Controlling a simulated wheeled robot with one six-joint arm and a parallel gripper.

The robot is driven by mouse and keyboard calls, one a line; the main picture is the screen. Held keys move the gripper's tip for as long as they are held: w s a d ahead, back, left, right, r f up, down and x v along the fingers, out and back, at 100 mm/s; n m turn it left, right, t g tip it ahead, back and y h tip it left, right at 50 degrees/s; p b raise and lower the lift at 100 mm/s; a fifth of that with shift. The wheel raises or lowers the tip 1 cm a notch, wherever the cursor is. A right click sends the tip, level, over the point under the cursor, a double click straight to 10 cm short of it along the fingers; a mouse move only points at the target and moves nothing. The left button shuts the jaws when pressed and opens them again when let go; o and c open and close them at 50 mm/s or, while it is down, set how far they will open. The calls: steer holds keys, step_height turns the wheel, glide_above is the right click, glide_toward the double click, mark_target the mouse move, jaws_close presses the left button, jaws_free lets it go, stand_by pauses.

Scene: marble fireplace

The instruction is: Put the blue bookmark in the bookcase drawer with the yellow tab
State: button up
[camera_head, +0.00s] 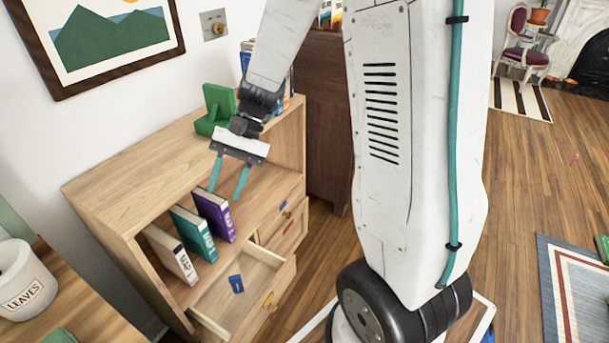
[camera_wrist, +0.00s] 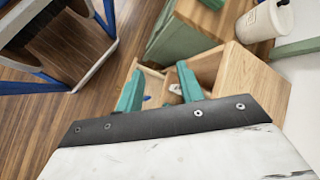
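The blue bookmark (camera_head: 236,284) lies inside the pulled-out lower-left drawer (camera_head: 208,322) of the wooden bookcase (camera_head: 112,183). A yellow tab (camera_head: 268,299) shows on that drawer's front. My gripper (camera_head: 225,193) is above the book shelf, up and behind the drawer in the head view, with its teal fingers pointing down, apart and empty. In the wrist view my gripper (camera_wrist: 159,72) is also spread, and a small blue patch, perhaps the bookmark, shows near its left finger.
White, teal (camera_head: 193,234) and purple (camera_head: 214,216) books stand upright on the shelf above the drawer. Closed drawers with a blue tab (camera_head: 283,204) and a red tab (camera_head: 290,226) are to the right. A green object (camera_head: 216,108) sits on top. A "LEAVES" canister (camera_head: 23,281) stands left.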

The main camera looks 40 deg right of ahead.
steer(key=s+d+r+n+t+h, duration=0.1)
steer(key=s+d+r+n+h, duration=0.1)
steer(key=s, duration=0.7)
steer(key=s+d+r+n+t+h, duration=0.2)
steer(key=s+r+n+h, duration=0.2)
steer(key=s+r, duration=0.5)
steer(key=shift+s+r+n+t+h, duration=0.15)
steer(key=shift+s+n+t+h, duration=0.15)
steer(key=shift+s+h, duration=0.55)
steer(key=shift+w+a, duration=0.1)
